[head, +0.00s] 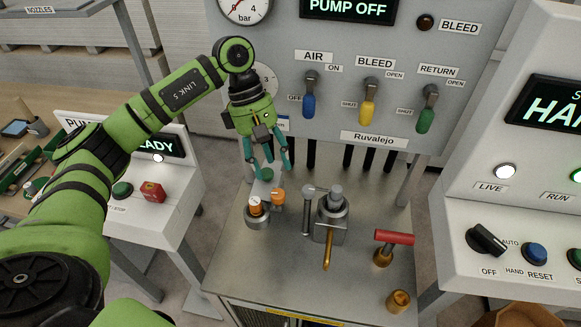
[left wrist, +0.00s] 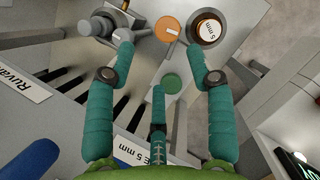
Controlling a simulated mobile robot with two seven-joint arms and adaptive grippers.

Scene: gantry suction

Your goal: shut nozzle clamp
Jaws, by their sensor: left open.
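A metal fixture (head: 331,222) with a grey side lever (head: 308,215) and a brass spout stands mid-bench; I take it to be the nozzle clamp, though no label shows. Part of it shows at the top left of the left wrist view (left wrist: 118,20). I cannot tell whether the clamp is open. My left gripper (head: 268,172) is open and empty, fingers down, left of and behind the fixture. In the left wrist view its fingers (left wrist: 160,55) spread near an orange-topped nozzle (left wrist: 168,36), a green one (left wrist: 171,83) and one marked 5 mm (left wrist: 208,30).
A red T-handle (head: 393,237) and a brass piece (head: 398,300) stand at the bench's right. Behind is a panel with blue (head: 309,105), yellow (head: 367,112) and green (head: 426,120) levers and a PUMP OFF display (head: 347,9). Control consoles flank both sides.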

